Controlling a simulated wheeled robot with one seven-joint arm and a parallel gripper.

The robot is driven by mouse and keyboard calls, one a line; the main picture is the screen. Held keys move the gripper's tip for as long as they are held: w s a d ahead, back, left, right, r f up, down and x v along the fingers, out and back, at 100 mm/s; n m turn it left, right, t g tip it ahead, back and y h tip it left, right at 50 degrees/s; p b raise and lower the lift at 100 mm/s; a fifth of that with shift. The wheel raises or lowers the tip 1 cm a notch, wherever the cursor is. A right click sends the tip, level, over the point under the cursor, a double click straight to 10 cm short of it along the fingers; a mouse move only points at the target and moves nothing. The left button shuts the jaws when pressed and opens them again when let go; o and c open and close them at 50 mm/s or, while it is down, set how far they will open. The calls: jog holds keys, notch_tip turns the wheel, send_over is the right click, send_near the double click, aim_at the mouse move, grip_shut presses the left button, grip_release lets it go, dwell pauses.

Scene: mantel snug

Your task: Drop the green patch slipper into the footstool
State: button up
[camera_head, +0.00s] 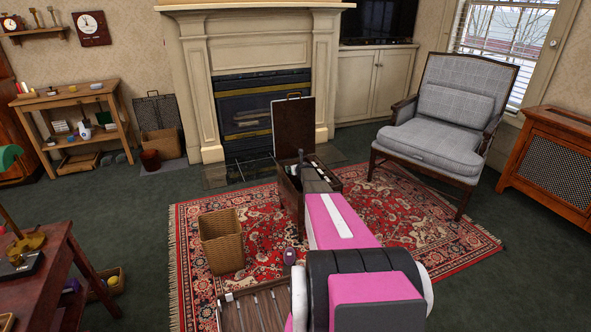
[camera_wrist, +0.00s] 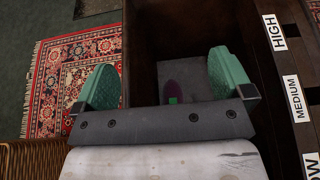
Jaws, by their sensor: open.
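The footstool (camera_head: 291,205) is a dark wooden box on the red rug with its lid (camera_head: 293,125) raised. In the wrist view its interior (camera_wrist: 165,40) opens below my gripper. A dark purple slipper with a small green patch (camera_wrist: 173,99) lies on the grey bottom inside, partly hidden by my gripper's body. My gripper (camera_wrist: 162,65) is over the box opening, its two green-padded fingers spread wide with nothing between them. In the head view my arm hides part of the box, and the slipper inside does not show.
Another purple slipper (camera_head: 289,257) lies on the rug by my arm. A wicker basket (camera_head: 221,243) stands left of the footstool. The footstool's right side bears HIGH (camera_wrist: 274,32) and MEDIUM (camera_wrist: 295,98) labels. An armchair (camera_head: 435,130) stands at right; the rug between is mostly clear.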

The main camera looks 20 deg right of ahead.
jog(key=v, duration=1)
jog(key=shift+s, duration=0.3)
jog(key=shift+d+r, duration=0.1)
jog(key=shift+r, duration=0.05)
jog(key=s+a+r+m+g+h, duration=0.2)
jog(key=s+a+r+m+h, duration=0.15)
jog(key=s+m, duration=0.55)
jog(key=s+a+r+m+g+h, duration=0.2)
jog(key=s+a+r+m, duration=0.4)
jog(key=m, duration=0.5)
jog(key=s+a+m+g+y, duration=0.1)
jog(key=s+a+m+g, duration=0.2)
jog(key=s, duration=0.7)
jog(key=s+a+m+g+y, duration=0.2)
jog(key=s+a+m+g, duration=0.1)
jog(key=s+a+m, duration=0.5)
jog(key=s+a+m+g+y, duration=0.2)
jog(key=s+a+m, duration=0.3)
jog(key=s+a, duration=0.3)
jog(key=s+g, duration=0.1)
jog(key=s, duration=0.3)
jog(key=shift+s+a+r+m, duration=0.3)
jog(key=shift+s+r, duration=0.05)
